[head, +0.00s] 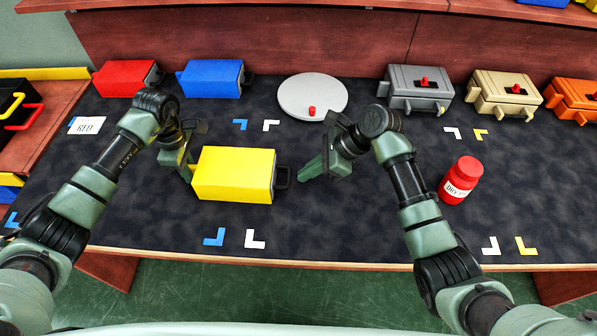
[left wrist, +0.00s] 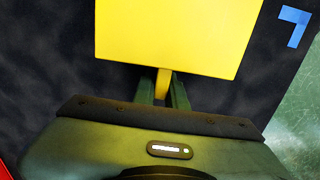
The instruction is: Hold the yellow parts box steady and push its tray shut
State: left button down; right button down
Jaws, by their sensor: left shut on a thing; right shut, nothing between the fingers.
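The yellow parts box (head: 234,174) lies on the dark mat in the middle-left of the head view. Its right end shows a narrow grey tray front with a black loop handle (head: 283,178); any gap between tray and box is too small to tell. My left gripper (head: 190,174) is at the box's left end, shut on a yellow tab of the box (left wrist: 162,84), clear in the left wrist view. My right gripper (head: 304,174) is shut and empty, its green fingers pointing left just right of the handle, with a small gap between.
Red (head: 125,78) and blue (head: 211,79) boxes, a white round disc (head: 313,92) with a red knob, and grey (head: 416,90), beige and orange cases line the back. A red jar (head: 460,181) stands right of my right arm. The mat in front of the box is clear except for corner marks.

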pick_arm(q)
jog(key=shift+a, duration=0.1)
pick_arm(e)
jog(key=v, duration=1.1)
jog(key=shift+d+f, duration=0.15)
jog(key=shift+d, duration=0.35)
pick_arm(q)
jog(key=c, duration=1.4)
grip_release()
jog(key=shift+o, duration=0.2)
